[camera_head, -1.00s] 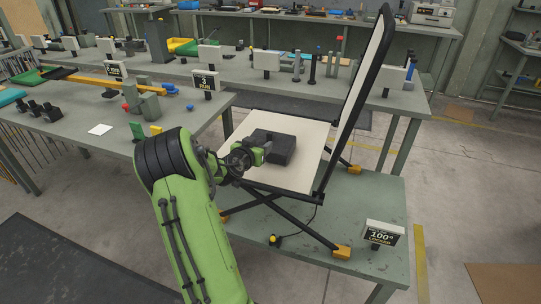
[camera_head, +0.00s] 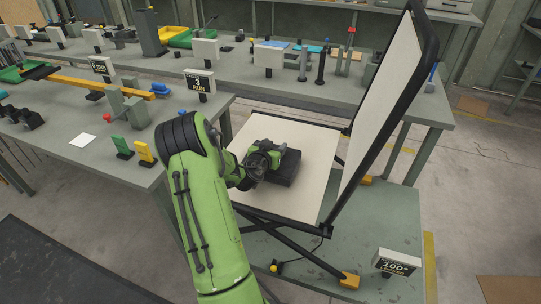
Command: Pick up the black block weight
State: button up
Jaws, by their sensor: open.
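The black block weight (camera_head: 289,168) lies on the cream seat panel (camera_head: 310,190) of the folding lounger. My green gripper (camera_head: 275,155) is over the block's left and upper part and hides much of it. The fingertips cannot be made out clearly, and I cannot tell whether they touch the block. The lounger's backrest (camera_head: 382,105) stands tilted upright on the right of the seat, in a black frame.
The lounger stands on a green-grey table (camera_head: 350,225) with a "100°" sign (camera_head: 397,262) at its front right. A workbench (camera_head: 150,178) with small parts and a "3 RUN" sign (camera_head: 199,82) is at left. Open floor lies at right.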

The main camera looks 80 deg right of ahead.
jog(key=shift+a+r, duration=0.1)
jog(key=shift+a, duration=0.15)
jog(key=shift+d, duration=0.1)
grip_shut()
dwell(0.9)
jog(key=shift+r, duration=0.15)
